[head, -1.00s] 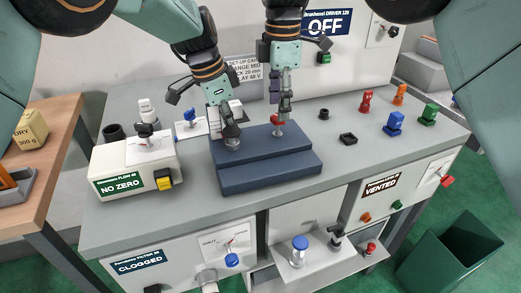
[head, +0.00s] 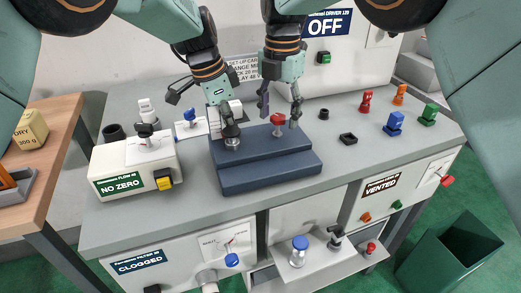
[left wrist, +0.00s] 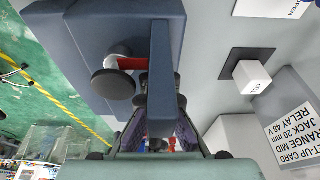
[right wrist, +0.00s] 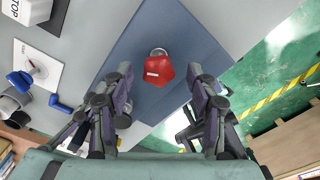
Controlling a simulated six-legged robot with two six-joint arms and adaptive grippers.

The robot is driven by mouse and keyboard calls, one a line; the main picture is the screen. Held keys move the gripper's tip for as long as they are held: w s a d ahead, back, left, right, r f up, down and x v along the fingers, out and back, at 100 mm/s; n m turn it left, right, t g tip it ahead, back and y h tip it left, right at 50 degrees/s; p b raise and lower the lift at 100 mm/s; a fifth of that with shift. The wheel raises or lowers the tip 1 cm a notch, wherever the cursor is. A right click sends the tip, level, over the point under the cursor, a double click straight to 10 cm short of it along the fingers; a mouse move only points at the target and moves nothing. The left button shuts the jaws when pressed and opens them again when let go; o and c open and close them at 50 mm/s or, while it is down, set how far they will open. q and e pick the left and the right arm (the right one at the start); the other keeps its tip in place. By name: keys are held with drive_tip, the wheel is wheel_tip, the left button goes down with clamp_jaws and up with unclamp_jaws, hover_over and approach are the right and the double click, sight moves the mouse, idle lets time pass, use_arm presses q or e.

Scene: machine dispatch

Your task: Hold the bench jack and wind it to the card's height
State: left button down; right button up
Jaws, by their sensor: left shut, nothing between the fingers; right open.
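The bench jack appears to be the dark blue stepped block (head: 268,176) in the middle of the bench; the left wrist view shows its blue body (left wrist: 90,30) close up. A red knob (head: 278,118) stands on a short metal stem on its top. My right gripper (head: 280,108) is open above the block, its fingers on either side of the red knob and apart from it; the right wrist view shows the knob (right wrist: 158,70) between and beyond the fingertips. My left gripper (head: 230,130) is shut and empty at a round metal piece (head: 232,143) on the block's left end.
The set-up card (head: 243,68) stands behind; its jack line seems to read 20 mm in the left wrist view (left wrist: 292,125). A white NO ZERO unit (head: 140,168) stands left of the block. Coloured pieces such as a blue one (head: 394,124) stand right.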

drive_tip(key=shift+f, duration=1.15)
drive_tip(key=c, duration=1.1)
